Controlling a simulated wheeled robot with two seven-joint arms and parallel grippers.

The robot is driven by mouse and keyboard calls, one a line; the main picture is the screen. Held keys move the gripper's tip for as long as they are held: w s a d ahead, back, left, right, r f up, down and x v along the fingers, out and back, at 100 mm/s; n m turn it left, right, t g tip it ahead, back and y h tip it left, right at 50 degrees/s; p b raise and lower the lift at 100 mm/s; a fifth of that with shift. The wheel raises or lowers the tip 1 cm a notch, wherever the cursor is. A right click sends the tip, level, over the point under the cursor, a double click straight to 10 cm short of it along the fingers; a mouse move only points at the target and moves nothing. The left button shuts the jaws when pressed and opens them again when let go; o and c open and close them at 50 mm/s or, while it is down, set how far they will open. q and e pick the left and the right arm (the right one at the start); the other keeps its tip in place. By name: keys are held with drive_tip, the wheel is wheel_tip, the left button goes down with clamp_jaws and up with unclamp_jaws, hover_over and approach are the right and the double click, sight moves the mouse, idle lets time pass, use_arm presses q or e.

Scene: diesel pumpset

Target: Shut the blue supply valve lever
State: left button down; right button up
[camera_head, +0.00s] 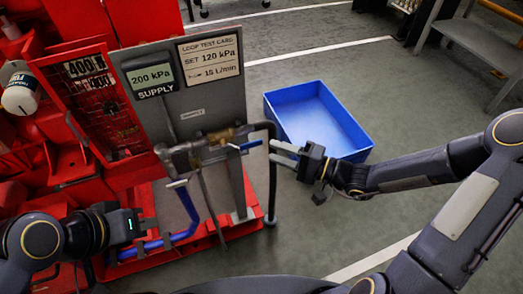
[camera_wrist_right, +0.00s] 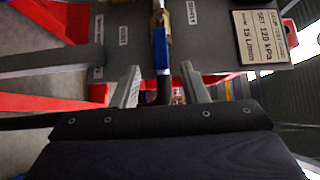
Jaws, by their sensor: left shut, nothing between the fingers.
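The blue lever (camera_head: 249,144) sits at the right end of a brass valve and pipe assembly (camera_head: 205,143) on the grey panel. In the right wrist view the blue lever (camera_wrist_right: 160,50) points toward the camera, lined up with the gap between my fingers. My right gripper (camera_head: 272,152) is open, just right of the lever; no contact can be made out. Its two fingers also show in the right wrist view (camera_wrist_right: 160,88), spread apart with nothing clasped. My left gripper (camera_head: 148,225) is shut and empty at lower left, away from the lever.
A dark hose (camera_head: 272,185) hangs down close to my right fingers. A blue pipe (camera_head: 183,237) runs low near my left gripper. The grey panel (camera_head: 222,92) carries SUPPLY and LOOP TEST CARD signs. A blue crate (camera_head: 350,118) stands on the floor behind my right gripper.

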sight(255, 145)
drive_tip(key=x, duration=0.7)
drive_tip(key=shift+a+b, duration=0.25)
drive_tip(key=shift+b, duration=0.1)
clamp_jaws()
